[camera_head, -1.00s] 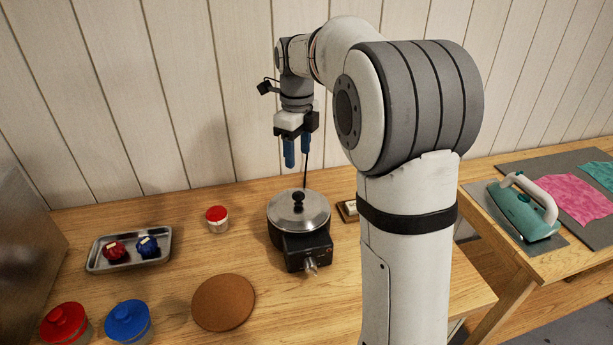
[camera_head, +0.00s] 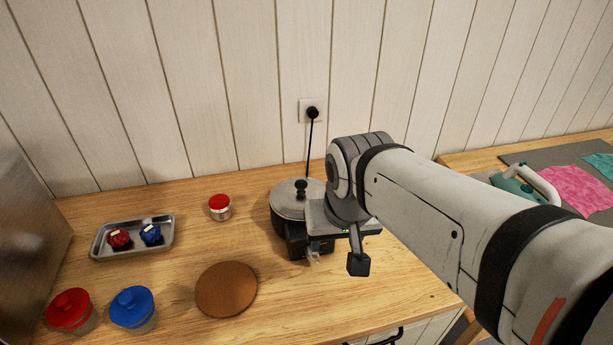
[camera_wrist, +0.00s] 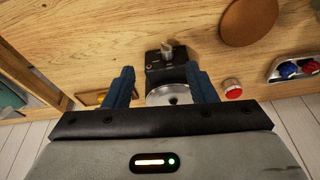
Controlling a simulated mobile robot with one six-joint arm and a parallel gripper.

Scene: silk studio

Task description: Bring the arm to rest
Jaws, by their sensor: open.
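My arm reaches in from the lower right of the head view, and its wrist covers part of the lidded pot (camera_head: 287,206). The gripper's fingers are hidden there. In the wrist view my gripper (camera_wrist: 161,86) shows two blue fingers spread apart with nothing held between them. The pot's shiny lid (camera_wrist: 168,96) appears between and beyond the fingers, with the black hot plate (camera_wrist: 165,62) beside it. I cannot tell the exact height of the fingers above the table.
A steel tray (camera_head: 103,250) holds a red and a blue item. A teal iron (camera_head: 513,184) is at right. A cord runs to a wall socket (camera_head: 311,111).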

